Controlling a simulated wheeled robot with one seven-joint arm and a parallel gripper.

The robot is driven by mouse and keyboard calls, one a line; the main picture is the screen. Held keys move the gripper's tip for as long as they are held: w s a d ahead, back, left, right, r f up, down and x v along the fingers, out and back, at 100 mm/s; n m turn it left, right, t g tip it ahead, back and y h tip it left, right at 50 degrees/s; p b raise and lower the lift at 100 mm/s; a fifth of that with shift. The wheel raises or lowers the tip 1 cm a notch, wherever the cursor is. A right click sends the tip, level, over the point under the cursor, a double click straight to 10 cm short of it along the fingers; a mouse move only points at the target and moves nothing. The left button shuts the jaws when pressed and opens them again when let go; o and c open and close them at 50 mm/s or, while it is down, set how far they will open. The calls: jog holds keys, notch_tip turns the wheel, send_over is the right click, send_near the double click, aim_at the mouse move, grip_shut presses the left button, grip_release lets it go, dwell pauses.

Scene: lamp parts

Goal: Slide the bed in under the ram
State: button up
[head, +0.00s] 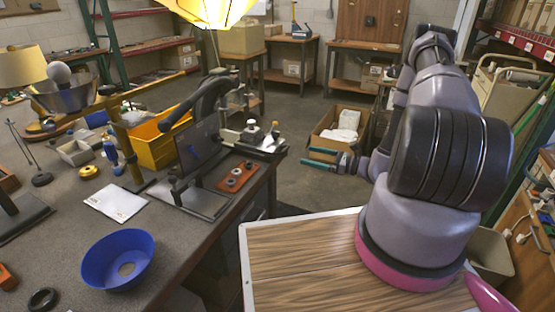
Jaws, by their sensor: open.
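A dark press (205,135) stands near the right edge of the grey workbench, with a lever arm at its top. An orange-red plate (237,176), which looks like the bed, lies at the press's right side, with several small round parts in a row on it. It sits out to the side of the upright frame. I cannot clearly make out the ram against the dark frame. My gripper (308,157) is to the right of the bed, beyond the bench edge, with its teal fingers apart and pointing left. It is empty and touches nothing that I can see.
A white-topped fixture (258,137) stands behind the bed. A yellow bin (160,143), a blue bowl (117,260) and a white paper (115,202) are on the bench to the left. A cardboard box (340,130) is on the floor behind my gripper.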

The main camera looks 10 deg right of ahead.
aim_at(286, 148)
jog(key=shift+m+t, duration=0.3)
jog(key=x, duration=1)
jog(key=shift+w+a+f, duration=0.1)
jog(key=shift+f, duration=0.15)
jog(key=shift+c, duration=0.3)
